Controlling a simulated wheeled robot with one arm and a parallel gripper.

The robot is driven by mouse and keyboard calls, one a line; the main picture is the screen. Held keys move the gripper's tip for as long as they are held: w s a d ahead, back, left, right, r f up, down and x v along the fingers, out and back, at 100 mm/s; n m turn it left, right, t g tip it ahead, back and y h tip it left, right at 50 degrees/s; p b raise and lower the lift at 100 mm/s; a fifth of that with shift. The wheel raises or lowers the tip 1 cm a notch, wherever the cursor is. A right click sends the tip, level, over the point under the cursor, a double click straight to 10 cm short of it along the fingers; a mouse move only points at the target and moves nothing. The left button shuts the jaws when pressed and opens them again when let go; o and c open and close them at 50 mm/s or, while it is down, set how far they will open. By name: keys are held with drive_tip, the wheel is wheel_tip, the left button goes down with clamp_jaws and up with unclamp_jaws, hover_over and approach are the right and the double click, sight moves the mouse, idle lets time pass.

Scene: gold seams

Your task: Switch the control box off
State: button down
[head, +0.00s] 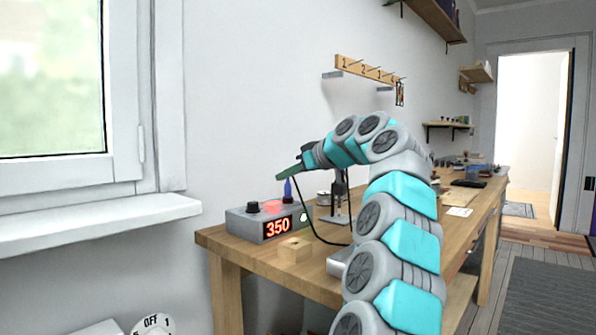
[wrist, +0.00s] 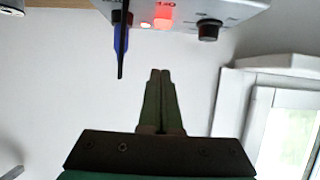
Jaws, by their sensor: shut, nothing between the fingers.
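The grey control box (head: 248,226) stands on the near left end of the workbench, its red display lit with "350". A red glow and a black knob (head: 253,207) show on its top. In the wrist view the box (wrist: 185,8) is at the top edge, with a glowing red switch (wrist: 162,20) and the black knob (wrist: 209,30). My gripper (head: 279,179) is shut and empty, above the box and apart from it. Its closed fingers (wrist: 160,75) point toward the red switch in the wrist view. Which way the switch is tipped cannot be told.
A blue-handled tool (head: 287,188) stands upright at the box's right, close to my gripper; it also shows in the wrist view (wrist: 121,38). A small wooden block (head: 295,250) sits in front on the workbench (head: 225,240). A dark cable and a stand (head: 338,200) are to the right.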

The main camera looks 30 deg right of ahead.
sight(282, 209)
drive_tip(key=x, duration=0.3)
drive_tip(key=shift+f, duration=0.25)
drive_tip(key=shift+s+d+f, duration=0.1)
drive_tip(key=shift+s+f, duration=0.15)
drive_tip(key=shift+f, duration=0.25)
drive_tip(key=shift+s+d+f+b, duration=0.15)
drive_tip(key=shift+f+b, duration=0.15)
drive_tip(key=shift+f, duration=0.9)
drive_tip(key=shift+f, duration=0.1)
drive_tip(key=f+t+b, duration=0.1)
drive_tip(key=b, duration=0.3)
drive_tip(key=shift+s+f, duration=0.15)
drive_tip(key=shift+f, duration=0.25)
drive_tip(key=shift+r, duration=0.45)
